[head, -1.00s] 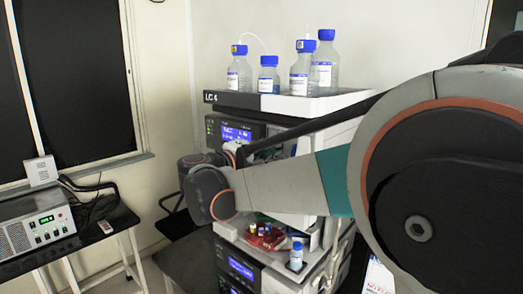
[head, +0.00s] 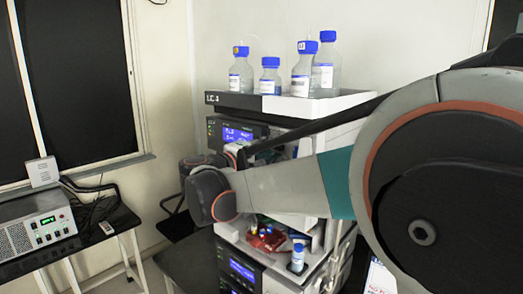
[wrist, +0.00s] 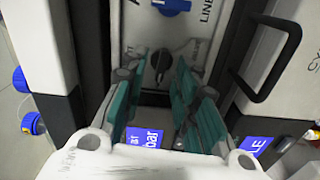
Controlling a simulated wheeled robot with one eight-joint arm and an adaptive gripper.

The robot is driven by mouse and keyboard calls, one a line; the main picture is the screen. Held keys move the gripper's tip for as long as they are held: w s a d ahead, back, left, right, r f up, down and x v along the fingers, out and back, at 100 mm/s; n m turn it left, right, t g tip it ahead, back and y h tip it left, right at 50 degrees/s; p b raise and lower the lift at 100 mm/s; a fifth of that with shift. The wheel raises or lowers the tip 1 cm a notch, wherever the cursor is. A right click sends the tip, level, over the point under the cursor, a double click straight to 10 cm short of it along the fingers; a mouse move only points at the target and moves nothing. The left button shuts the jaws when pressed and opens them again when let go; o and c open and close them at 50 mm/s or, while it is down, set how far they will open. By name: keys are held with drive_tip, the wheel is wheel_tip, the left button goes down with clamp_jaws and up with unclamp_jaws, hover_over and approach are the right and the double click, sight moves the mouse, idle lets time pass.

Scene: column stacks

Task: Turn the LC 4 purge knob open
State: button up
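The LC 4 stack (head: 232,100) stands in the middle of the head view, its label on the top tray and a lit blue display below. In the wrist view, a black knob (wrist: 160,62) sits on a light panel plate. My gripper (wrist: 161,70) is open, with its teal fingers on either side of this knob and a gap between them. I cannot tell whether a finger touches it. A blue knob (wrist: 172,6) shows above it, near the lettering "LINE". My arm hides the gripper and the knobs in the head view.
Blue-capped bottles (head: 301,70) stand on the stack's top. A black handle (wrist: 275,55) sticks out to the right of my fingers. A tray with small red and blue items (head: 266,238) lies lower on the stack. A side table (head: 110,222) with a box is at left.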

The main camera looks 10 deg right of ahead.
drive_tip(key=v, duration=0.7)
drive_tip(key=shift+a, duration=0.2)
drive_tip(key=shift+s, duration=0.15)
